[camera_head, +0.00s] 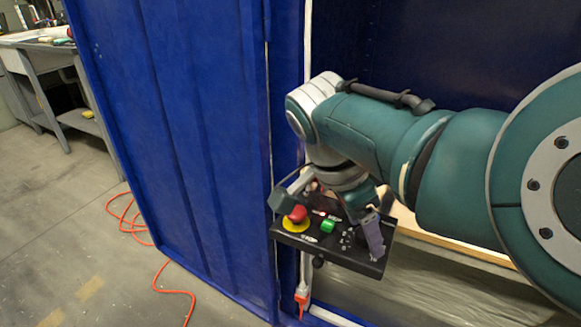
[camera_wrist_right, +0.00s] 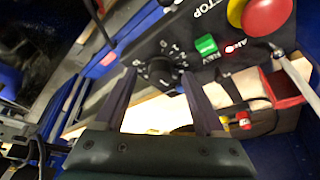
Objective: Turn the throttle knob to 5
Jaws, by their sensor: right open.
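The throttle knob (camera_wrist_right: 162,72) is a round black dial with white marks beside it, on a black control panel (camera_wrist_right: 225,62). In the wrist view it sits between the tips of my right gripper (camera_wrist_right: 158,78), which is open with one finger on each side. I cannot tell whether the fingers touch the knob, and its setting is too small to read. In the head view the panel (camera_head: 290,239) is on a post, and my right gripper (camera_head: 370,236) reaches down at its right end, mostly hiding the knob. My left gripper is out of view.
A red stop button (camera_head: 297,213) on a yellow ring and a green button (camera_head: 328,226) are on the same panel, left of the knob. A blue tank wall (camera_head: 180,130) stands to the left. An orange cable (camera_head: 172,291) lies on the floor.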

